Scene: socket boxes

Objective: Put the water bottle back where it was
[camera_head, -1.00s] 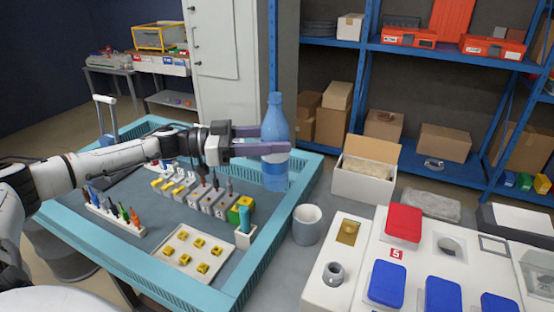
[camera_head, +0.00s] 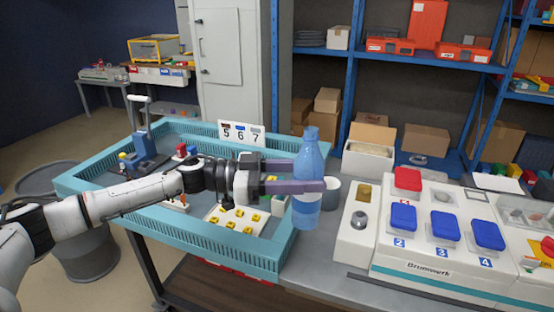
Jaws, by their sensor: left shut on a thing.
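The blue water bottle (camera_head: 306,212) is upright in the camera_head view, right of the middle. My left gripper (camera_head: 308,178), with its arm coming in from the left, is shut around the bottle's body. The bottle's base shows just past the right corner of the turquoise tray (camera_head: 190,233), by the grey table top. I cannot tell whether the base touches the table. My right gripper is not in view.
A grey-white cup (camera_head: 331,193) stands right behind the bottle, partly hidden by it. A white box (camera_head: 357,228) and a white panel with red and blue covers (camera_head: 440,262) stand to the right. The strip of table (camera_head: 320,262) in front is clear.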

